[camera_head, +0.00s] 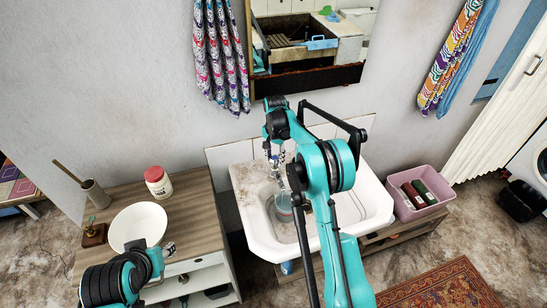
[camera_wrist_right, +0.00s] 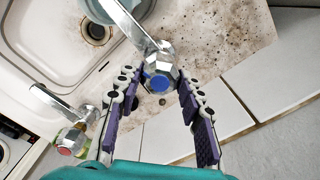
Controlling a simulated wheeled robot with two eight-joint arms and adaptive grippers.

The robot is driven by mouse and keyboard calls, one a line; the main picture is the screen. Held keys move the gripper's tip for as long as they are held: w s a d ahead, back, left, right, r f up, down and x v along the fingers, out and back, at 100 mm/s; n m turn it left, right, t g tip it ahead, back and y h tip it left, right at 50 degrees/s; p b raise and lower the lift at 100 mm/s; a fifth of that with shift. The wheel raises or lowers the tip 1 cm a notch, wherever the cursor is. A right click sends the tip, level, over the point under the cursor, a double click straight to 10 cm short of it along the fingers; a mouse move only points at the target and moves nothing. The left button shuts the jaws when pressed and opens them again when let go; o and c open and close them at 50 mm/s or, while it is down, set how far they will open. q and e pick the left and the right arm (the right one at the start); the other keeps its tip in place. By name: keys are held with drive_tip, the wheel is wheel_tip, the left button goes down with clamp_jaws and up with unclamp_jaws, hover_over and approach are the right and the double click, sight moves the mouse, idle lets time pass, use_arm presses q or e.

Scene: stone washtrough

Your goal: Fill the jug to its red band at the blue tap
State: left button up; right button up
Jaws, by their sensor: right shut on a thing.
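The blue tap (camera_wrist_right: 158,80) is a chrome tap with a blue cap, and in the right wrist view it sits between the fingers of my right gripper (camera_wrist_right: 157,84). That gripper is shut on its knob. A clear bluish jug (camera_head: 284,206) stands in the sink basin below the taps; only part of its rim (camera_wrist_right: 104,12) shows at the top of the wrist view. Its red band and water level cannot be made out. My right arm covers part of the basin in the head view.
A red-capped tap (camera_wrist_right: 68,146) is left of the blue one in the wrist view. The white sink (camera_head: 375,205) has a pink crate (camera_head: 440,187) to its right. A wooden cabinet (camera_head: 195,205) on the left holds a white bowl (camera_head: 138,226) and a red-lidded jar (camera_head: 158,182).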

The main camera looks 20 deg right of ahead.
sight(274, 157)
drive_tip(key=o, duration=1.2)
drive_tip(key=shift+c, duration=0.2)
wheel_tip(274, 157, up, 12)
